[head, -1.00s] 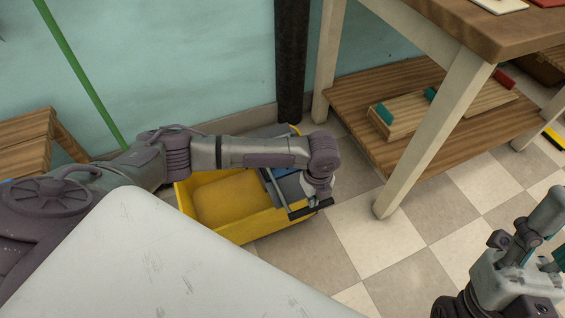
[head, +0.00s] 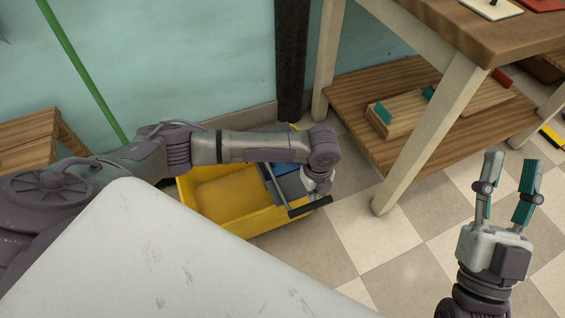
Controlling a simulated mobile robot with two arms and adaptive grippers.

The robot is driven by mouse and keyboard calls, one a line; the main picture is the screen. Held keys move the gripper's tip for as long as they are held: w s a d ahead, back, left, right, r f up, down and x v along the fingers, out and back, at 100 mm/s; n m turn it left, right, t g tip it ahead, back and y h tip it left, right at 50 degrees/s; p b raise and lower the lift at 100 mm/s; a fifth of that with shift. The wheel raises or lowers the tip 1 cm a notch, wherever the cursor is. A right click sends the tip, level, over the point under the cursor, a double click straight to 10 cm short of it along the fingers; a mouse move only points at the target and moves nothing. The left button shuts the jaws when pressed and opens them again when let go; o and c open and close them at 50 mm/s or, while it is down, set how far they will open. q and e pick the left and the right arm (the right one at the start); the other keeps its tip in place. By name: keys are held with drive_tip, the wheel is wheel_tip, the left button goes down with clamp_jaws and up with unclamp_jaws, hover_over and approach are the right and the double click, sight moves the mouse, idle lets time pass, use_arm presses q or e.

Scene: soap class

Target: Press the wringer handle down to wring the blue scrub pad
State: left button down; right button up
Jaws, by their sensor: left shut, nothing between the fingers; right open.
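The yellow wringer bucket (head: 222,206) stands on the floor below my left arm. The wringer (head: 289,186) is grey, at the bucket's right end. Its handle (head: 309,207) is a dark crossbar on a thin grey lever, tilted low over the bucket's right rim. A blue patch (head: 283,169), apparently the scrub pad, shows at the wringer, partly hidden by my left arm. My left gripper (head: 318,190) is shut and empty, pointing down just above the crossbar; I cannot tell whether it touches. My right gripper (head: 508,172) is open and empty, fingers upward, over the floor at right.
A wooden table (head: 485,45) with a lower shelf (head: 385,90) stands at right, its leg close to the bucket. A wooden stool (head: 35,140) and a green pole (head: 80,68) are at left. A pale surface (head: 170,260) fills the lower foreground.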

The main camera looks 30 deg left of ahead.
use_arm(q)
drive_tip(key=shift+r+p, duration=0.4)
drive_tip(key=shift+r, duration=0.05)
drive_tip(key=shift+r+p, duration=0.75)
drive_tip(key=shift+p, duration=0.1)
drive_tip(key=shift+r, duration=0.1)
use_arm(e)
drive_tip(key=w+f+g+h, duration=0.2)
drive_tip(key=w+f+g, duration=0.1)
drive_tip(key=f+g, duration=0.5)
drive_tip(key=shift+d+f+h, duration=0.4)
drive_tip(key=shift+d+f, duration=0.05)
drive_tip(key=shift+f, duration=1.25)
